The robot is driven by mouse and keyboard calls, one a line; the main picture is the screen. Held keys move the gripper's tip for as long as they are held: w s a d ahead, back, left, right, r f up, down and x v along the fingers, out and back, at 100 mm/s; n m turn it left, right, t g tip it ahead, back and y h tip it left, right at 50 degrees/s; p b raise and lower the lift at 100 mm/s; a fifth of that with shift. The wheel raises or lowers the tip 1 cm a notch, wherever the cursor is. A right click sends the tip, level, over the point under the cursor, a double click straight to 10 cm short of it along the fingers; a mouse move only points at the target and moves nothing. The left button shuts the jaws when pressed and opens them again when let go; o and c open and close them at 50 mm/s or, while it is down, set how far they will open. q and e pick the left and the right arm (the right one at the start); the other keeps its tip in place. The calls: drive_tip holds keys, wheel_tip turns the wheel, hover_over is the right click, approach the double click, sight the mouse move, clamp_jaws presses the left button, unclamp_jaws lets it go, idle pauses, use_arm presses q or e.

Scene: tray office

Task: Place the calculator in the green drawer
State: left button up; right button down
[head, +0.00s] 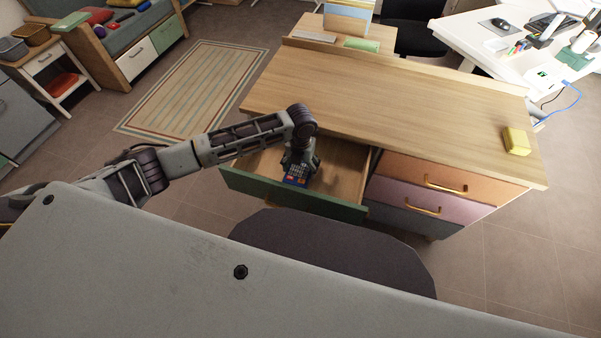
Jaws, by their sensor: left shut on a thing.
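The green drawer (330,206) is pulled out at the left of the wooden desk, and its wooden inside shows. A blue calculator (296,180) with small keys and a red patch is at my left gripper (298,168). The left gripper points down over the open drawer, shut on the calculator. The calculator is over or inside the drawer near its front edge; I cannot tell whether it touches the bottom. My right gripper is not in view.
The desk (400,105) has a clear top except a yellow block (516,141) at its right. Orange (430,178) and pink (420,207) drawers are shut to the right. A dark chair seat (335,245) stands before the drawer. A striped rug (190,90) lies left.

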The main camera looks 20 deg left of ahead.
sight(300, 173)
use_arm(q)
drive_tip(key=shift+f, duration=0.3)
drive_tip(key=shift+f+b, duration=0.4)
drive_tip(key=shift+f, duration=1.2)
drive_tip(key=o, duration=1.1)
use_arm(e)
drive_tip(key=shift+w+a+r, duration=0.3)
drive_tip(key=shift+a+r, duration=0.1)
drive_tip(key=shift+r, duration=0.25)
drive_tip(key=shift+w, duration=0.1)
